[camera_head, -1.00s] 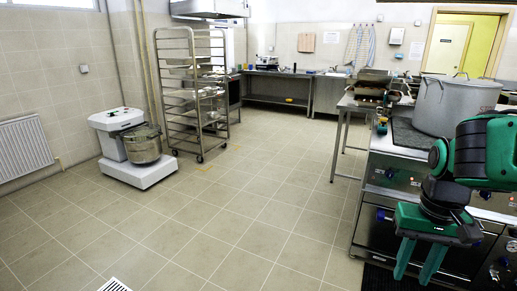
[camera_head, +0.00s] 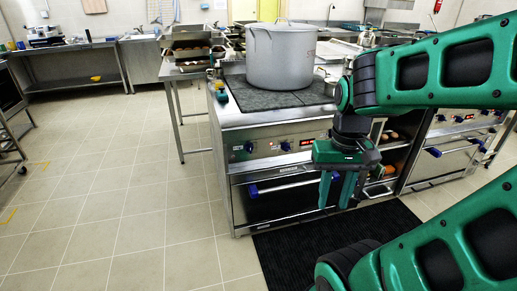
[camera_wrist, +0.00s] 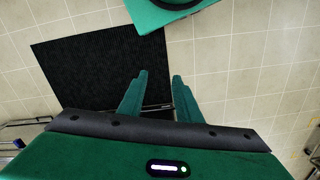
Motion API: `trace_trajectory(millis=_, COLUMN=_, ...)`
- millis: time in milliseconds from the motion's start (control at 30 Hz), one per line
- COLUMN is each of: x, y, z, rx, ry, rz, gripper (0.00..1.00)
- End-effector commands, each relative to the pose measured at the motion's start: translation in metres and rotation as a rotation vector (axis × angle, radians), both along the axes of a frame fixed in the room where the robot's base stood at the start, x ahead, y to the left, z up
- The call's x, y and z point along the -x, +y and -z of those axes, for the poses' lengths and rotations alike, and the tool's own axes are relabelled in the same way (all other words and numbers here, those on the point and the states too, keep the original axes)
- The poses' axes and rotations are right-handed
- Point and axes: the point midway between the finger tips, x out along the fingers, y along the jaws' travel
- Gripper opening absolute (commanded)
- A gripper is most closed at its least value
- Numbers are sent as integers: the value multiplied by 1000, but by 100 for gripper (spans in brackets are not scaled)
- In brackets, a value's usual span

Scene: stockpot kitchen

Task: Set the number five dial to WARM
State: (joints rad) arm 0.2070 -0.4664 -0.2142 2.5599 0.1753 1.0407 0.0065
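The dials are small knobs on the steel range fronts. Two blue knobs show on the near range, a left one (camera_head: 249,147) and a middle one (camera_head: 286,146), with a lit red display (camera_head: 307,142) to their right. More knobs (camera_head: 440,118) sit on the range farther right. The numbers and the WARM mark are too small to read, so I cannot tell which dial is number five. My gripper (camera_head: 336,193) points down, open and empty, in front of the near range's right end. In the wrist view its fingers (camera_wrist: 160,80) are apart above the floor.
A large stockpot (camera_head: 282,58) stands on the near range's dark cooktop. The oven door below has a long handle (camera_head: 285,187). A black mat (camera_head: 335,243) lies on the floor in front. My arm covers much of the right side. Floor at left is clear.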

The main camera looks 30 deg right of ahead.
Motion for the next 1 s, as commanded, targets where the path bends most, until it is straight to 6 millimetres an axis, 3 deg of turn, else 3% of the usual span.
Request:
trace_trajectory(millis=267, x=0, y=0, z=0, rx=0, ry=0, rz=0, gripper=31)
trace_trajectory(millis=300, x=0, y=0, z=0, rx=0, ry=0, rz=0, gripper=34)
trace_trajectory(millis=367, x=2, y=0, z=-1, rx=1, ry=-4, rz=-2, gripper=48)
trace_trajectory(millis=400, x=8, y=-1, z=-4, rx=3, ry=-17, rz=-5, gripper=50)
trace_trajectory(millis=467, x=2, y=-4, z=-4, rx=14, ry=-28, rz=-12, gripper=50)
trace_trajectory(millis=567, x=-25, y=-16, z=2, rx=46, ry=-62, rz=-48, gripper=50)
trace_trajectory(millis=667, x=-67, y=-32, z=10, rx=96, ry=-122, rz=-98, gripper=50)
trace_trajectory(millis=1000, x=-235, y=-72, z=51, rx=275, ry=-393, rz=-306, gripper=50)
